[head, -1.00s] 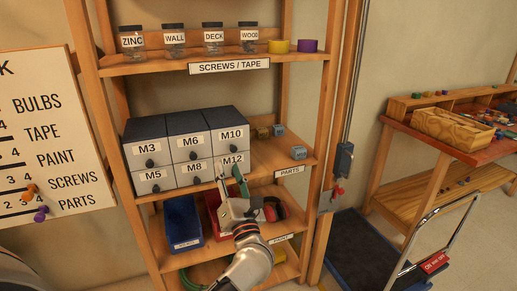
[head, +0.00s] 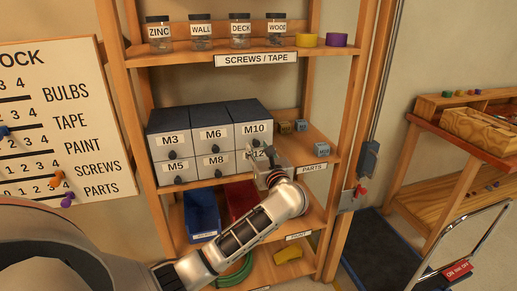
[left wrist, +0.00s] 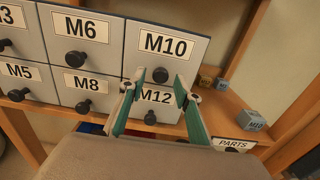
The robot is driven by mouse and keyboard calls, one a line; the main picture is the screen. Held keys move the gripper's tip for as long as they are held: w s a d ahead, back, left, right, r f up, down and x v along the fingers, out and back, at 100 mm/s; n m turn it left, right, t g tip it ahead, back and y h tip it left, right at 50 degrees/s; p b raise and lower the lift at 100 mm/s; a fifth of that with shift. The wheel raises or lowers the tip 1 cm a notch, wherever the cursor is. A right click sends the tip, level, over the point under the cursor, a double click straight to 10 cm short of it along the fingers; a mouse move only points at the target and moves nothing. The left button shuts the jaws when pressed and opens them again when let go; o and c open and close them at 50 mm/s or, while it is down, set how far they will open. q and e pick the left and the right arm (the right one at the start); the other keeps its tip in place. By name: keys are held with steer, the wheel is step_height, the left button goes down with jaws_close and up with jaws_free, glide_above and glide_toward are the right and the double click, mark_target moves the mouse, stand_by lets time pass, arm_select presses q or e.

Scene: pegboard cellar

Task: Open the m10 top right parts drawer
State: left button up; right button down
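The M10 drawer (head: 266,128) is the top right drawer of a grey parts cabinet on the shelf, and its front looks flush with its neighbours. In the left wrist view the M10 drawer front (left wrist: 184,58) fills the upper middle, with its dark round knob (left wrist: 160,75) below the label. My left gripper (head: 264,155) is in front of the cabinet's right column. In the wrist view its green-padded fingers (left wrist: 161,82) are apart, one on each side of the knob, with gaps left. They partly cover the M12 drawer. My right gripper is not in view.
Drawers M6 (head: 212,134) and M8 (head: 216,161) sit directly left of the right column. Small blocks (head: 321,150) lie on the shelf to the right. Blue (head: 203,213) and red bins stand below. Jars and tape rolls are on the shelf above.

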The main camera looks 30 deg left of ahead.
arm_select(q)
steer(key=shift+w+a, duration=0.1)
steer(key=shift+a, duration=0.05)
jaws_close()
steer(key=v, duration=1.5)
steer(key=shift+p, duration=0.3)
jaws_free()
